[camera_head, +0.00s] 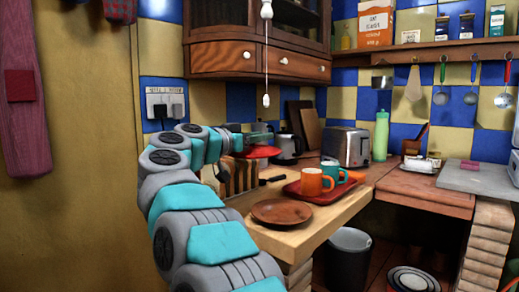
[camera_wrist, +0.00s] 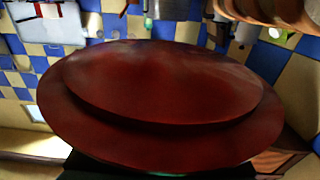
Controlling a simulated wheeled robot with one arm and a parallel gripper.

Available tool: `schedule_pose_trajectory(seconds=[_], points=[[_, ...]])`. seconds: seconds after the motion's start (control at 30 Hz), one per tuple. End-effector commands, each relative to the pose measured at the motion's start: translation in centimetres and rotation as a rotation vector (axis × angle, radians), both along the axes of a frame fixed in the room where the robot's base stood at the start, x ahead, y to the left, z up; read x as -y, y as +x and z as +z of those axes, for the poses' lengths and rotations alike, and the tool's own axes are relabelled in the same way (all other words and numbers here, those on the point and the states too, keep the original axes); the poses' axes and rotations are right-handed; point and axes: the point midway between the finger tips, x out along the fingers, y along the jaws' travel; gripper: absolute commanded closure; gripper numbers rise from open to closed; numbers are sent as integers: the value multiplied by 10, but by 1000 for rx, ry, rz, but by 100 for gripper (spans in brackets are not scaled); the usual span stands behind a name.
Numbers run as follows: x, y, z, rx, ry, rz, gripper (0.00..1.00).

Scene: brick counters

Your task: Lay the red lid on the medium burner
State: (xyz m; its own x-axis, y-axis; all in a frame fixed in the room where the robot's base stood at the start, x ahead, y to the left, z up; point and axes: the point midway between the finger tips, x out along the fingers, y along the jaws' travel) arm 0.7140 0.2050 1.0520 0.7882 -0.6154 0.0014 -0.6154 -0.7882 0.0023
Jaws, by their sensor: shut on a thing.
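The red lid (camera_head: 262,152) is held up at the end of my arm, above the wooden counter and in front of the kettle. It fills most of the wrist view as a dark red, stepped disc (camera_wrist: 165,85). My gripper (camera_head: 258,140) is shut on the lid; its fingers and the exact grip point are mostly hidden. I cannot make out the medium burner in either view.
Below the lid stands a toast-rack-like wooden holder (camera_head: 234,176). A brown plate (camera_head: 281,212) and a red tray (camera_head: 318,196) with orange and teal mugs lie on the counter. A toaster (camera_head: 346,146) and green bottle (camera_head: 381,134) stand behind. A wooden cabinet (camera_head: 262,60) hangs above.

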Motion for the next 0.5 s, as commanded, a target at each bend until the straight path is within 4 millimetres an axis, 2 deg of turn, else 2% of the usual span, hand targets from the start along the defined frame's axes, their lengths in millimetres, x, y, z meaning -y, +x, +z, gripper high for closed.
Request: schedule_pose_trajectory(seconds=[0.27,0.5], points=[[0,0,-33,-1,0,0,100],[0,0,-34,0,0,0,100]])
